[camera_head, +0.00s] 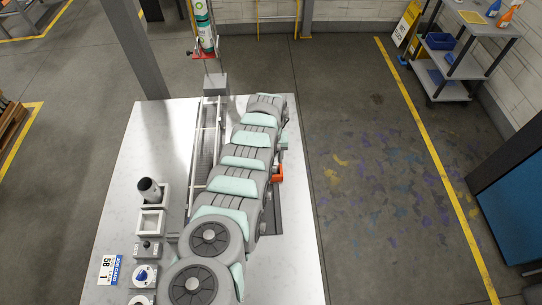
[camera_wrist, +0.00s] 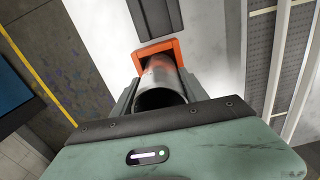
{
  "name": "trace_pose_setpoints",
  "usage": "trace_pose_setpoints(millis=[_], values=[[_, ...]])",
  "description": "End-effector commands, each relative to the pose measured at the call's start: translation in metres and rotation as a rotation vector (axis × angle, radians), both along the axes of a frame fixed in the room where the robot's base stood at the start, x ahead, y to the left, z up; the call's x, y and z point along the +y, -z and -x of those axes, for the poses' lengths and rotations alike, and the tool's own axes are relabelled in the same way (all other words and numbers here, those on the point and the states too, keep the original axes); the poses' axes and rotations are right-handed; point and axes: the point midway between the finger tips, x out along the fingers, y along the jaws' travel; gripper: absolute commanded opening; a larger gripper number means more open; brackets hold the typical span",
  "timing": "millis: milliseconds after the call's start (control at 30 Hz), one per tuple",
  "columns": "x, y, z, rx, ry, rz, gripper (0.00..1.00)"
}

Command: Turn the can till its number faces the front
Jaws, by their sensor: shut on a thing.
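In the wrist view a grey metal can (camera_wrist: 165,78) stands within an orange U-shaped bracket (camera_wrist: 140,56). My gripper (camera_wrist: 158,92) has one finger on each side of the can and is shut on it. I look into the can's dark open end, and no number shows on the part of its side that I see. In the head view my arm hides the can and most of my gripper; only part of the orange bracket (camera_head: 278,173) shows. A white job card (camera_head: 108,270) with "58" and "1" lies at the table's left edge.
Another dark, open can (camera_head: 150,190) stands in a white square holder. An empty square holder (camera_head: 150,223) and a blue knob (camera_head: 143,275) are nearby. A conveyor-like rail (camera_head: 208,150) runs beside my arm. The table's upper left (camera_head: 150,140) is clear.

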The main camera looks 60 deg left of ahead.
Motion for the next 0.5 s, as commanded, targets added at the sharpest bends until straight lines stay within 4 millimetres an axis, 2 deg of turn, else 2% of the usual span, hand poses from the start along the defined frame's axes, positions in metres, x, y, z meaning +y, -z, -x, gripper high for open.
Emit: trace_pose_setpoints(millis=[500], values=[[-0.0005,0.0018,-0.0029,0.0,-0.454,-0.002,0.14]])
